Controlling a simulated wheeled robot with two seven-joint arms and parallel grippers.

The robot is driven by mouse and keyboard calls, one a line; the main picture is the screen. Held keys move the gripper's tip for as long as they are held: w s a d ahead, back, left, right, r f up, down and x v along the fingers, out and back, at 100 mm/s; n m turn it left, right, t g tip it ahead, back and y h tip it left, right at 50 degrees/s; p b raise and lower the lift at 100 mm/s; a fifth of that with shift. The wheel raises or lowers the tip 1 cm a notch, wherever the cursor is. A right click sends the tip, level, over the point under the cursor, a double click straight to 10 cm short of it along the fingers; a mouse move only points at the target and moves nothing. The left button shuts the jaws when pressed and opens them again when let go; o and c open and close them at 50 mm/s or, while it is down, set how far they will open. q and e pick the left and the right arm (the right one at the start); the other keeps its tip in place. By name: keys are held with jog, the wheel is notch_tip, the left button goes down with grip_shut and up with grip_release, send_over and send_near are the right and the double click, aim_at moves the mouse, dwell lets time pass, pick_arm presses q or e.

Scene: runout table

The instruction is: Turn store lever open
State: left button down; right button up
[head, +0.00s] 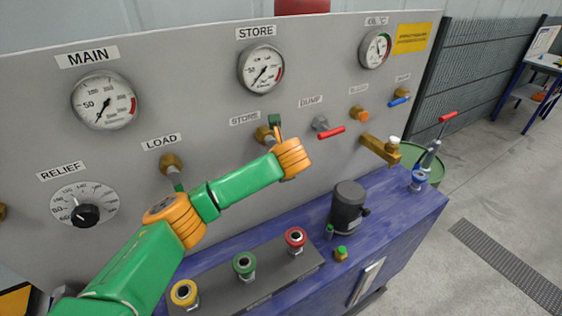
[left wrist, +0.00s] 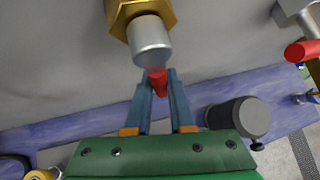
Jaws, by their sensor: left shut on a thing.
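The store valve (head: 263,134) is a brass fitting on the grey panel, below the STORE label (head: 244,118). My left arm reaches across to it in the head view, and its wrist hides the lever there. In the left wrist view, the valve's brass nut (left wrist: 140,12) and silver stem (left wrist: 151,42) are at the top, with the red lever (left wrist: 157,84) below the stem. My left gripper (left wrist: 158,88) has its two blue-grey fingers on either side of the red lever, shut on it. The lever's exact angle cannot be told. My right gripper is not in view.
The dump valve's red lever (head: 331,131) is just right of the store valve. The load valve (head: 170,161) is to the left, behind my arm.

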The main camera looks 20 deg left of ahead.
pick_arm(q)
jog(key=shift+s+a+m+g+y, duration=0.3)
jog(key=shift+s+g, duration=0.05)
jog(key=shift+g, duration=0.15)
dwell(0.3)
jog(key=c, duration=0.8)
grip_release()
jog(key=shift+a, duration=0.1)
jog(key=b+v, duration=0.2)
jog(key=v, duration=0.5)
jog(key=shift+s, duration=0.1)
